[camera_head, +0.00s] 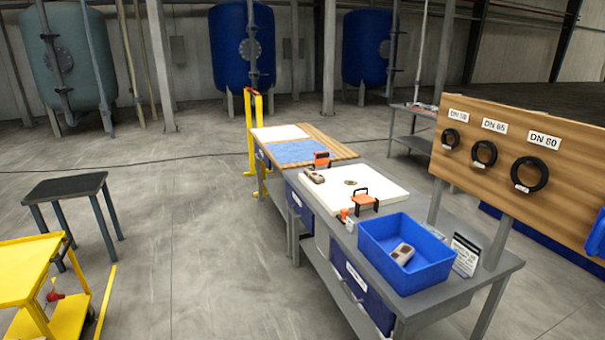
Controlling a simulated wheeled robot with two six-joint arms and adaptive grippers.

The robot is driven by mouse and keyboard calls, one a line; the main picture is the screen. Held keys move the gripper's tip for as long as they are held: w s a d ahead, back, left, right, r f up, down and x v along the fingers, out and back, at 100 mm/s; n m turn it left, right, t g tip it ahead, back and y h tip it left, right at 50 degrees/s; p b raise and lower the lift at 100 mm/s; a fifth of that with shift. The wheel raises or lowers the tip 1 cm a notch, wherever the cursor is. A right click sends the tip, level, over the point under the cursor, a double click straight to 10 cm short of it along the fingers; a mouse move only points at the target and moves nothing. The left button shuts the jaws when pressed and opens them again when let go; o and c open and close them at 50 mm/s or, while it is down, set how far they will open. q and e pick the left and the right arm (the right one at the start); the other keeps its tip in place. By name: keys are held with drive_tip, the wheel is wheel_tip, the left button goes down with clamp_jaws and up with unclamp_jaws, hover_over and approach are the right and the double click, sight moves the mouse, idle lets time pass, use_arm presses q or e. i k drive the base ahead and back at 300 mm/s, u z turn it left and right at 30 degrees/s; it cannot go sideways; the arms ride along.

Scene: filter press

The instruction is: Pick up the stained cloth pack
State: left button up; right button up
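No clearly stained cloth pack can be made out. A blue cloth-like sheet (297,151) lies flat on the wood-topped far bench (328,142). A white sheet (281,133) lies behind it. Nearer, a white plate (382,190) with a dark central spot lies on the grey bench, with an orange-and-black handle at its far side (321,160) and another at its near side (364,200). Neither of my grippers is in view.
A blue bin (405,252) holding a small grey-brown object stands on the grey bench (457,288). A wooden board (511,164) with black rings rises at right. A yellow cart (29,268) and dark-topped stool (66,187) stand left. Open floor (200,240) lies between.

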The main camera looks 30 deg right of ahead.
sight(318, 179)
drive_tip(key=u, duration=0.05)
drive_tip(key=i, duration=1.55)
drive_tip(key=z, duration=0.5)
drive_tip(key=i, duration=0.9)
drive_tip(key=z, duration=1.6)
drive_tip(key=i, duration=0.7)
drive_tip(key=z, duration=0.7)
